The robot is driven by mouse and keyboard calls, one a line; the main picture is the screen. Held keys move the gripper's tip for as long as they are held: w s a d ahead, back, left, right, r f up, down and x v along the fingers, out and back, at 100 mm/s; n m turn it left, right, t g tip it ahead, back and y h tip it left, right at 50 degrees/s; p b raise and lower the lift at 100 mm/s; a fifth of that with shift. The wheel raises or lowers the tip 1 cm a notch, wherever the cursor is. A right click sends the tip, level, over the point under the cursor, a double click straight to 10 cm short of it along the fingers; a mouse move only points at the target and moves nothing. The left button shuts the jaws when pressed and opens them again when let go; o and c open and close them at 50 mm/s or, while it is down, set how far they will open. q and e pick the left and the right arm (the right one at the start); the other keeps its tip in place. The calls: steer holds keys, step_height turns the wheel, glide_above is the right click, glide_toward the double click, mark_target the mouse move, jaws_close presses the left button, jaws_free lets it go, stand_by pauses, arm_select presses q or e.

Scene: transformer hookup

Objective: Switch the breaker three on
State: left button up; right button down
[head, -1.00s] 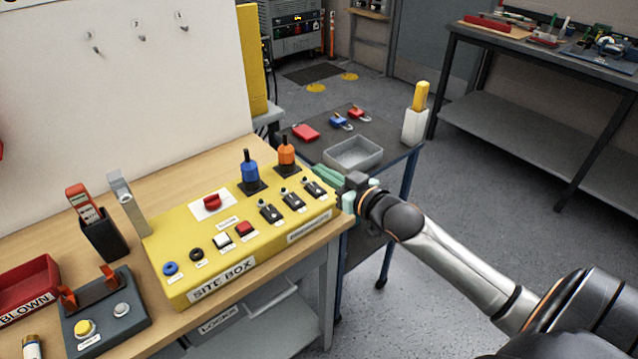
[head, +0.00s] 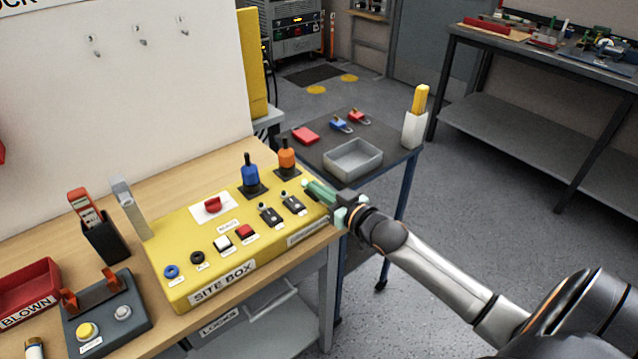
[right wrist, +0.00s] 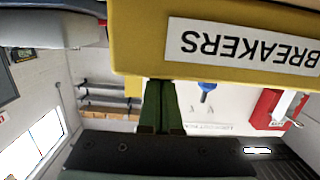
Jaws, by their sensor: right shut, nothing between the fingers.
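The yellow site box (head: 180,285) sits on the wooden bench. Two black breakers with pale-tipped levers, the left one (head: 270,214) and the middle one (head: 293,203), show on its top right. The rightmost breaker is mostly hidden behind my right gripper (head: 312,188). That gripper's green fingers are shut and empty, over or against this breaker; contact cannot be told. In the right wrist view, the shut fingers (right wrist: 161,105) point at the box side with the upside-down BREAKERS label (right wrist: 240,43); the levers are not visible there. My left gripper is not in view.
A red knob (head: 212,204) and several buttons are further left on the box. A dark cart with a grey tray (head: 353,160) stands beyond the bench's right end.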

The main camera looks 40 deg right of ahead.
steer(key=shift+w+r+p, duration=0.15)
steer(key=shift+r+p, duration=0.95)
steer(key=shift+r, duration=0.05)
steer(key=shift+w+r+p, duration=0.1)
steer(key=shift+r+p, duration=0.95)
steer(key=shift+r, duration=0.1)
steer(key=s+r, duration=0.3)
steer(key=s, duration=0.6)
steer(key=shift+s+d, duration=0.15)
steer(key=shift+d, duration=0.2)
steer(key=s+a+f+g, duration=0.2)
steer(key=s+a+f, duration=0.3)
steer(key=f, duration=0.3)
steer(key=s+a+f+g, duration=0.3)
steer(key=s+a+f, duration=0.3)
steer(key=f, duration=0.3)
steer(key=s+a+f+n+g+y, duration=0.1)
steer(key=s+a+f+g, duration=0.1)
steer(key=s+a+f, duration=0.4)
step_height(320, 180, down, 2)
steer(key=shift+s+a+f, duration=0.15)
steer(key=shift+a+f, duration=0.05)
steer(key=shift+a, duration=0.5)
